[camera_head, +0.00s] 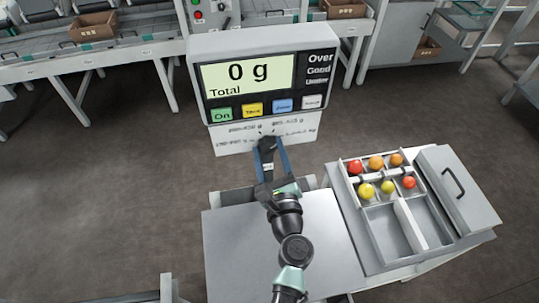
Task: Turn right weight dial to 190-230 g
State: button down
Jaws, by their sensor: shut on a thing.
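The scale head (263,75) stands upright at the top middle, its display reading "0 g" and "Total". Below its buttons a white panel (230,139) carries small print that looks upside down and is too small to read. My gripper (267,142) reaches over the panel near its middle and is shut on what appears to be a weight dial there. The dial is almost fully hidden behind my fingers, so I cannot read its pointer or setting.
A bare metal plate (236,246) lies under my arm. To the right, a divided tray (384,236) holds several red, orange and yellow tomatoes, beside a grey lid with a handle (453,183). Conveyor tables (130,51) with cardboard boxes (92,27) stand behind. The floor at left is clear.

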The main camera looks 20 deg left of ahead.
jog(key=n+b, duration=0.2)
jog(key=n, duration=0.1)
jog(key=n+b, duration=0.2)
jog(key=n, duration=0.1)
jog(key=shift+f+n, duration=0.2)
jog(key=shift+n, duration=0.1)
jog(key=n+b, duration=0.5)
jog(key=n, duration=0.1)
jog(key=n+b, duration=0.3)
jog(key=n, duration=0.1)
jog(key=shift+f, duration=0.1)
jog(key=n+b, duration=0.3)
jog(key=shift+n, duration=0.3)
jog(key=n+b, duration=0.3)
jog(key=n, duration=0.1)
jog(key=shift+n+b, duration=0.7)
jog(key=shift+n, duration=0.2)
